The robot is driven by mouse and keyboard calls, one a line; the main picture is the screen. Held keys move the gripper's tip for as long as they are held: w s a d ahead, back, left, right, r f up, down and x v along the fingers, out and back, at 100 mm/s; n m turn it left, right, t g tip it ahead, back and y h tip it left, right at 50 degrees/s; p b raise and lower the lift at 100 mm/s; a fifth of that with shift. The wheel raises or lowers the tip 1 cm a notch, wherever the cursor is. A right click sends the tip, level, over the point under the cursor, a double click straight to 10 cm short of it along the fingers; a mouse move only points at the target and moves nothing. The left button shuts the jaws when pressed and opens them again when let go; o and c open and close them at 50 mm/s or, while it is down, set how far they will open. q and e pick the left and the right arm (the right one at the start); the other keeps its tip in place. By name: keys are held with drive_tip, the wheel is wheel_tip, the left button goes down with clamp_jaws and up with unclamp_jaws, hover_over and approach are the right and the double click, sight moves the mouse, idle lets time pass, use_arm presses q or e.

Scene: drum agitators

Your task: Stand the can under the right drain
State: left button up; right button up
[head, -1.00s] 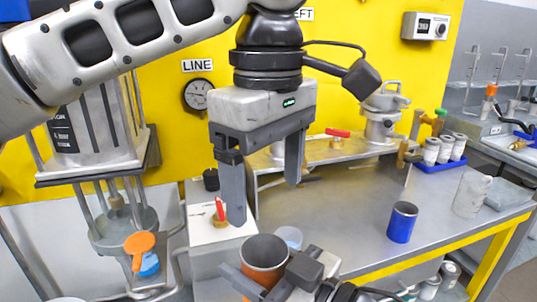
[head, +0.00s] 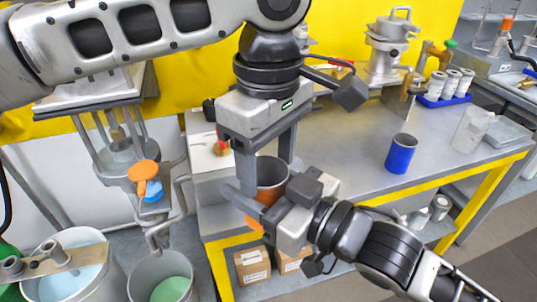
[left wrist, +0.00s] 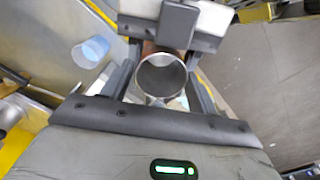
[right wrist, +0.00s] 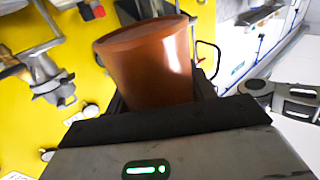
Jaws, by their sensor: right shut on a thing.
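An orange-brown can (head: 270,173) stands upright in my right gripper (head: 262,198), which is shut on it above the floor in front of the bench. The can also shows in the right wrist view (right wrist: 150,65). My left gripper (head: 267,165) is open from above, its fingers on either side of the can's rim. In the left wrist view the can's open mouth (left wrist: 162,76) lies between those fingers; I cannot tell whether they touch it. A steel vessel (head: 388,45) with brass fittings stands at the back right of the bench. I cannot make out the right drain clearly.
A blue cup (head: 401,154) stands on the bench (head: 345,160), with a blue tray (head: 441,100) of white containers behind it. A whitish jug (head: 472,130) is at the right. Buckets with blue (head: 40,272) and green (head: 160,290) contents stand at lower left.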

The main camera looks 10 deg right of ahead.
use_arm(q)
drive_tip(key=c, duration=0.5)
drive_tip(key=shift+o, duration=0.2)
use_arm(e)
drive_tip(key=o, duration=1.1)
drive_tip(key=shift+c, duration=0.2)
use_arm(q)
drive_tip(key=w+a+f+m, duration=0.1)
drive_tip(key=a+f+m, duration=0.3)
drive_tip(key=a, duration=0.9)
drive_tip(key=w+a+f+m, duration=0.1)
drive_tip(key=a+f+m, duration=0.2)
drive_tip(key=a+f, duration=0.7)
drive_tip(key=a, duration=0.3)
drive_tip(key=shift+a+m, duration=0.15)
drive_tip(key=shift+m, duration=0.25)
use_arm(e)
drive_tip(key=s+d+f+m+g+h, duration=0.1)
drive_tip(key=s+d+f+m+h, duration=0.1)
drive_tip(key=f, duration=0.6)
drive_tip(key=s+d+f+m+g+h, duration=0.1)
drive_tip(key=s+d+f+m+h, duration=0.1)
drive_tip(key=f, duration=0.7)
drive_tip(key=s+d+f+m+g+h, duration=0.1)
drive_tip(key=s+d+f+h, duration=0.2)
drive_tip(key=f, duration=0.6)
drive_tip(key=shift+s+d+f+m+h, duration=0.25)
drive_tip(key=shift+s+d+m+h, duration=0.15)
drive_tip(key=shift+s+h, duration=0.15)
